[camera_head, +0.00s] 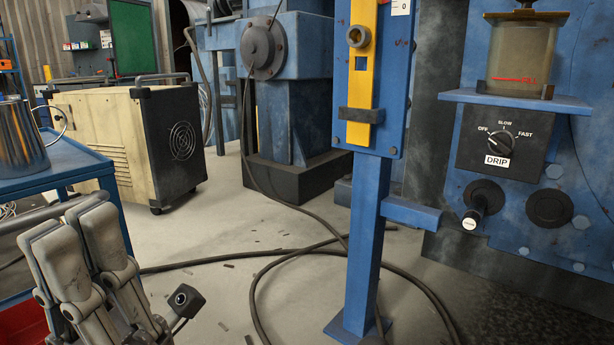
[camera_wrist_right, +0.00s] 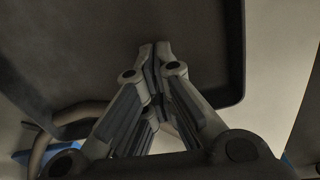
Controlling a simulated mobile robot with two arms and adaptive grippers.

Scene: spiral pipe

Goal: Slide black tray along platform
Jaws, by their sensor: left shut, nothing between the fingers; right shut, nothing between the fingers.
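A dark, tray-like panel with a raised rim (camera_wrist_right: 236,60) fills much of the right wrist view; it looks like the black tray, seen from close up. My right gripper (camera_wrist_right: 155,52) is shut and empty, its fingertips over the dark panel. I cannot tell whether they touch it. My right gripper and this panel do not show in the head view. My left gripper (camera_head: 78,222) is shut and empty at the lower left of the head view, beside the blue cart. I cannot tell which surface is the platform.
A blue cart (camera_head: 75,166) with a metal jug (camera_head: 20,140) stands at the left. A beige machine (camera_head: 98,140) is behind it. A blue post (camera_head: 362,250) carries a yellow panel (camera_head: 361,80). Black cables (camera_head: 252,300) cross the floor. A blue machine with a drip dial (camera_head: 503,138) is at right.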

